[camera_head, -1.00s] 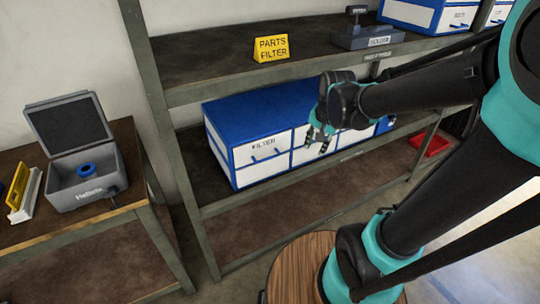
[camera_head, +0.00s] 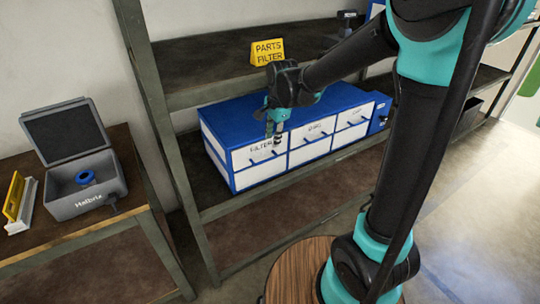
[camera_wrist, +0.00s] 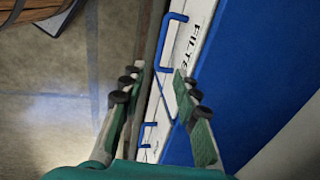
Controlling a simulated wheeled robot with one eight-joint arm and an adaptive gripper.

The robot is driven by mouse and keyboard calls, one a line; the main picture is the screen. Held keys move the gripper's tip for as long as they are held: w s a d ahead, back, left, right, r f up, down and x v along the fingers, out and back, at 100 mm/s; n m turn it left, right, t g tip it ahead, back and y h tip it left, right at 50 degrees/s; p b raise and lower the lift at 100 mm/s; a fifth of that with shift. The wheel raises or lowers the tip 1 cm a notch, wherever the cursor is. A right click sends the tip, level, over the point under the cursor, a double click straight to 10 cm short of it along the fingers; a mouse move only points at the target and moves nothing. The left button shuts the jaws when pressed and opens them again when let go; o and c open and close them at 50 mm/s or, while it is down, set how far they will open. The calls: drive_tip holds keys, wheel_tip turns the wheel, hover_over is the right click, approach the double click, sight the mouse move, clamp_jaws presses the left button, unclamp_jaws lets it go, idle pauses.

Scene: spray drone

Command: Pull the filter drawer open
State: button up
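The filter drawer (camera_head: 246,171) is the leftmost white-fronted drawer of a blue cabinet (camera_head: 232,117) on the middle shelf. It looks shut and has a blue bar handle (camera_head: 264,161). My gripper (camera_head: 275,138) hangs at the upper right of this drawer front and hides part of it. In the wrist view my gripper (camera_wrist: 155,80) is open, with nothing between its fingers. The filter drawer's label strip (camera_wrist: 190,42) and blue handle (camera_wrist: 170,38) lie beyond the fingertips there. A neighbouring drawer's handle (camera_wrist: 145,133) shows lower, between the fingers.
Two more drawers (camera_head: 311,147) sit to the right in the same cabinet. The shelf post (camera_head: 165,150) stands left. A yellow parts filter sign (camera_head: 267,51) is on the shelf above. A grey open case (camera_head: 86,190) stands on the left table. Floor in front is partly clear.

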drive_tip(key=f, duration=0.3)
drive_tip(key=w+f, duration=0.1)
drive_tip(key=f, duration=0.2)
drive_tip(key=a+f, duration=0.1)
drive_tip(key=f, duration=0.2)
drive_tip(key=shift+w+f, duration=0.3)
drive_tip(key=shift+f, duration=0.05)
clamp_jaws()
